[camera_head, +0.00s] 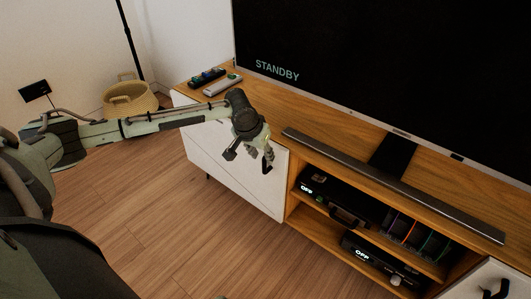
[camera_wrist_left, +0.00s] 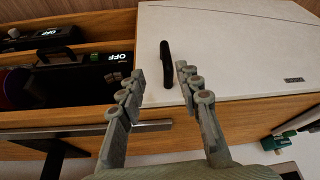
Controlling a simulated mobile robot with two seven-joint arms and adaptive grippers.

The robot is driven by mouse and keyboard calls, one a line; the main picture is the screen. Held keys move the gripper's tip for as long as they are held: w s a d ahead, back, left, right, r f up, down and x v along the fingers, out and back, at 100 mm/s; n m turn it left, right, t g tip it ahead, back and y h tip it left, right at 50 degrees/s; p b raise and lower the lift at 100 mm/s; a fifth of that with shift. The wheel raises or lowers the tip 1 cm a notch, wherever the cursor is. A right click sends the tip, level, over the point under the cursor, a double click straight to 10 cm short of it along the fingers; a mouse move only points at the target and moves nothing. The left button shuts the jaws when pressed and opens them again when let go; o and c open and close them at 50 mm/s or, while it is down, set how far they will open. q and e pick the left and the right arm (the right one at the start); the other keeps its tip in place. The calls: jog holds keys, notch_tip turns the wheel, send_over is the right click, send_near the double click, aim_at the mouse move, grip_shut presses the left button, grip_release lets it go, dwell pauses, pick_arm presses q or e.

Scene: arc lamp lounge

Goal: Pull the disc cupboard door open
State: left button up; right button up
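A white cupboard door (camera_head: 235,172) closes the left end of the wooden TV unit. It also fills the upper right of the left wrist view (camera_wrist_left: 235,50), with a small dark label (camera_wrist_left: 293,80) too small to read. Its black bar handle (camera_wrist_left: 166,62) is near the door's edge beside the open shelves. My left gripper (camera_head: 260,155) is in front of this handle. In the left wrist view its fingers (camera_wrist_left: 160,75) are apart, with the handle showing between the fingertips; I see no clear contact. The door looks shut. My right gripper is not in view.
Open shelves hold a black device (camera_head: 340,200) and several upright cases (camera_head: 410,230). A second white door (camera_head: 490,281) is at the lower right. A soundbar (camera_head: 390,183) and remotes (camera_head: 222,85) lie on top under the TV (camera_head: 390,70). The wooden floor (camera_head: 150,215) ahead is clear.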

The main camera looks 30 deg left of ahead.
aim_at(264, 160)
pick_arm(q)
jog(key=shift+w+a+r, duration=0.1)
jog(key=shift+w+a, duration=0.25)
jog(key=shift+a, duration=0.25)
jog(key=b+x, duration=0.1)
jog(key=x, duration=0.5)
jog(key=shift+d, duration=0.1)
jog(key=shift+w+f, duration=0.25)
jog(key=shift+f, duration=0.35)
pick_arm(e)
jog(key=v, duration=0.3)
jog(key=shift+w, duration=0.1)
pick_arm(q)
jog(key=shift+c, duration=0.5)
jog(key=c, duration=0.5)
grip_shut()
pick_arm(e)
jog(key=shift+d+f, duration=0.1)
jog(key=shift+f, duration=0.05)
